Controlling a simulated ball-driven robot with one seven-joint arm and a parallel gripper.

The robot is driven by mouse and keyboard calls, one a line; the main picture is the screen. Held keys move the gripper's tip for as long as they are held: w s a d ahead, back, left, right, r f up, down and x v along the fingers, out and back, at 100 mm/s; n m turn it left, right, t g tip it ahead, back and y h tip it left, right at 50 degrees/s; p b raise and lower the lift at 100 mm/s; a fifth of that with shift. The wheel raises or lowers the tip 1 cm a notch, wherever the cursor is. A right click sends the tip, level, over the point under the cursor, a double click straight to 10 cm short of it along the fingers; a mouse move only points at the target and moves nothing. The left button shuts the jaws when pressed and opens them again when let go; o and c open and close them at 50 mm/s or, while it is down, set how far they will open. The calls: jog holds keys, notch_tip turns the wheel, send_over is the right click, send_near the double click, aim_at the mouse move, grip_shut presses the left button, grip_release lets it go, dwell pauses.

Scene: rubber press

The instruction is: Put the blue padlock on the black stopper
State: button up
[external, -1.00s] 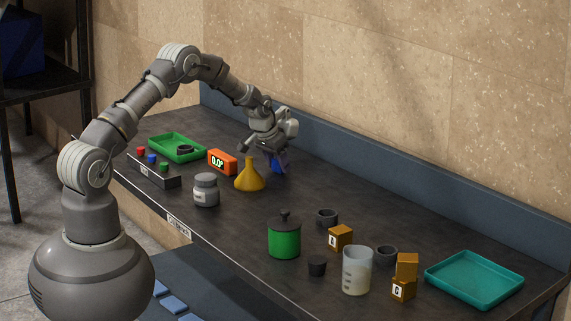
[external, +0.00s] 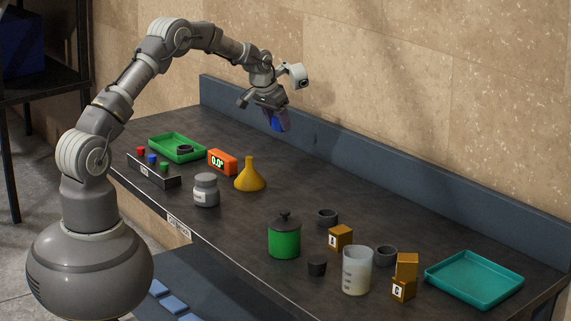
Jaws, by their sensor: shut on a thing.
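The blue padlock (external: 277,124) is in my gripper (external: 276,116), held in the air well above the rear of the bench. My gripper is shut on it and points down; the fingers hide part of the padlock. The black stopper (external: 317,266) is a small dark tapered piece standing on the bench near the front, between the green lidded jar (external: 284,238) and the translucent beaker (external: 357,270). My gripper is far behind and to the left of the stopper.
A yellow funnel (external: 250,176), grey jar (external: 206,190), orange display box (external: 222,161) and green tray (external: 167,141) stand left. Dark rings (external: 327,217), wooden blocks (external: 340,237) and a teal tray (external: 474,287) are right. The bench's middle rear is clear.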

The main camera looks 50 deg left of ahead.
jog(key=shift+r, duration=0.9)
jog(key=s+d+m+h+p, duration=0.1)
jog(key=s+d+m, duration=0.3)
jog(key=d, duration=0.6)
jog(key=s+d+m+g+h+p, duration=0.1)
jog(key=s+d+m, duration=0.2)
jog(key=s+d, duration=0.55)
jog(key=s+d+m+h+p, duration=0.2)
jog(key=s+d+m, duration=0.15)
jog(key=d, duration=0.75)
jog(key=s+d+m+g+p, duration=0.1)
jog(key=s+d+m, duration=0.25)
jog(key=s, duration=0.45)
jog(key=s+d+m+g+h, duration=0.1)
jog(key=s+d+m, duration=0.25)
jog(key=s, duration=0.45)
jog(key=s+d+m+g+p, duration=0.1)
jog(key=s+d+m+g, duration=0.1)
jog(key=s+d, duration=0.45)
jog(key=b, duration=0.3)
send_near(321, 262)
jog(key=shift+s+d+f, duration=0.3)
jog(key=shift+f, duration=0.2)
jog(key=shift+s+d+f, duration=0.25)
jog(key=shift+d+f, duration=0.05)
jog(key=shift+f, duration=0.2)
jog(key=shift+w+d, duration=0.4)
jog(key=shift+w, duration=0.05)
jog(key=shift+f+b, duration=0.55)
jog(key=shift+f, duration=1.2)
